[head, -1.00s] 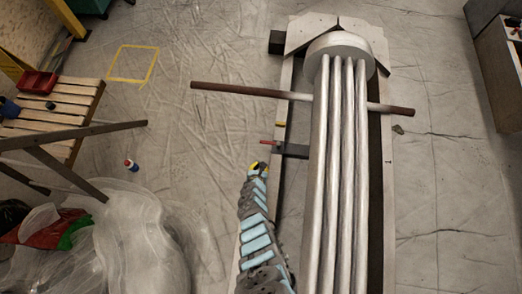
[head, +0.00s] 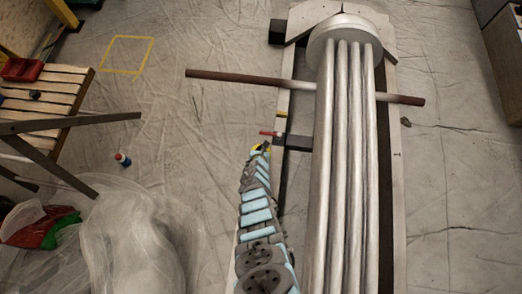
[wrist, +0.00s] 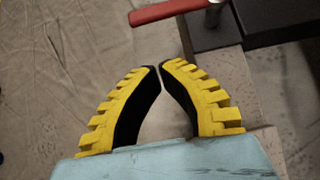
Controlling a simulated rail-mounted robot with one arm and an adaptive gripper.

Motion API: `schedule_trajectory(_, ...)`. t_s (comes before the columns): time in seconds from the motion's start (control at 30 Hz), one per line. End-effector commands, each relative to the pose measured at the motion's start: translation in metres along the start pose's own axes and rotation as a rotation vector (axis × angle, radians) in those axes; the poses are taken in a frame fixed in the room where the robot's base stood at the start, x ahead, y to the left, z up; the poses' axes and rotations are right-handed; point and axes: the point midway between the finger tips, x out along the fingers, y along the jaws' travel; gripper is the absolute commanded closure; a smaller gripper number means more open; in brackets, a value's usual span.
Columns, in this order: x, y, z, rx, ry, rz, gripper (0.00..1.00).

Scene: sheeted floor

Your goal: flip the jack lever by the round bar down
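The red jack lever (head: 268,133) sticks out to the left of a dark block (head: 297,142) at the left side of the long frame. It also shows at the top of the wrist view (wrist: 166,12), joined to a metal pin. The brown round bar (head: 230,77) lies crosswise beyond it in the head view. My gripper (head: 261,147) is just on the near side of the lever. In the wrist view, my gripper (wrist: 160,67) has its black and yellow fingertips together with nothing between them. The lever lies beyond the tips, apart from them in the picture.
A bundle of long silver tubes (head: 345,170) with a round end lies along the frame. A small yellow piece (head: 283,114) sits between lever and bar. A wooden bench (head: 50,95) and clear plastic sheeting (head: 135,240) are left. The floor between is mostly clear.

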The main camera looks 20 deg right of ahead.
Motion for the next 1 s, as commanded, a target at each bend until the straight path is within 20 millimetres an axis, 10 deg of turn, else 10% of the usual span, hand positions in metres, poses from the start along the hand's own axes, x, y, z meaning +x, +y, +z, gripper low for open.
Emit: schedule_trajectory(1.0,0.025,0.002,0.026,0.001,-0.003,0.0,1.0)
